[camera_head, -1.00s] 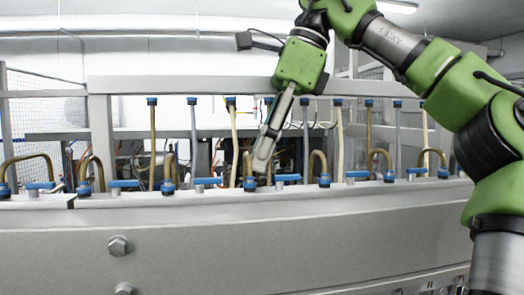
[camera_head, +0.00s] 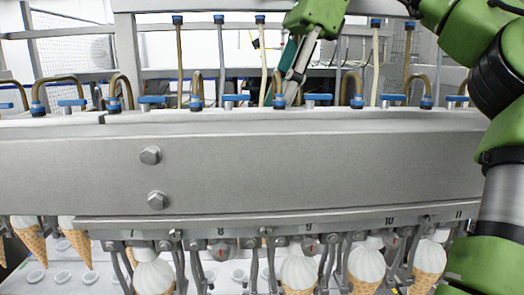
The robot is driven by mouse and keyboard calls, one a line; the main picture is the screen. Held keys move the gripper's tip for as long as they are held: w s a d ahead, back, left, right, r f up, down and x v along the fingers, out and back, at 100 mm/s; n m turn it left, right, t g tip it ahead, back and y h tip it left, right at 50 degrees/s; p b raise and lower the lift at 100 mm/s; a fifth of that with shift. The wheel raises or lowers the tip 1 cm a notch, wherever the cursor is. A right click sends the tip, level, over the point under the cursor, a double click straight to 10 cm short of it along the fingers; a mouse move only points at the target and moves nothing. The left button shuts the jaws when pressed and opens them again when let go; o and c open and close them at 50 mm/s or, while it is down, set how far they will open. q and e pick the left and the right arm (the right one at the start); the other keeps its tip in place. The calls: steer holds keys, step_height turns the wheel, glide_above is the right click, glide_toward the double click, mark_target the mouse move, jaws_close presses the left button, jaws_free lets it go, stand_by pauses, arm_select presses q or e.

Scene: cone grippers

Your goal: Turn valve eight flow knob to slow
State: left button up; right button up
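The label 8 (camera_head: 220,232) is on the lower rail of the machine. Under it sits a small round grey knob (camera_head: 220,251) with a red mark, partly among metal levers. Blue-handled valves stand along the top of the beam; one blue handle (camera_head: 236,98) is roughly above label 8. I cannot tell which of these is the flow knob. My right gripper (camera_head: 286,98) points down among the pipes at the top of the beam, right of that handle. Its fingertips are partly hidden, and I cannot tell whether they touch anything. My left gripper is not in view.
The wide grey beam (camera_head: 320,160) crosses the view between the top valves and lower rail. Vertical pipes and curved brass tubes crowd the space around my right gripper. Ice cream cones (camera_head: 298,272) hang below the rail. My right arm fills the right side.

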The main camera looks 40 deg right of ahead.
steer(key=x, duration=0.8)
jaws_close()
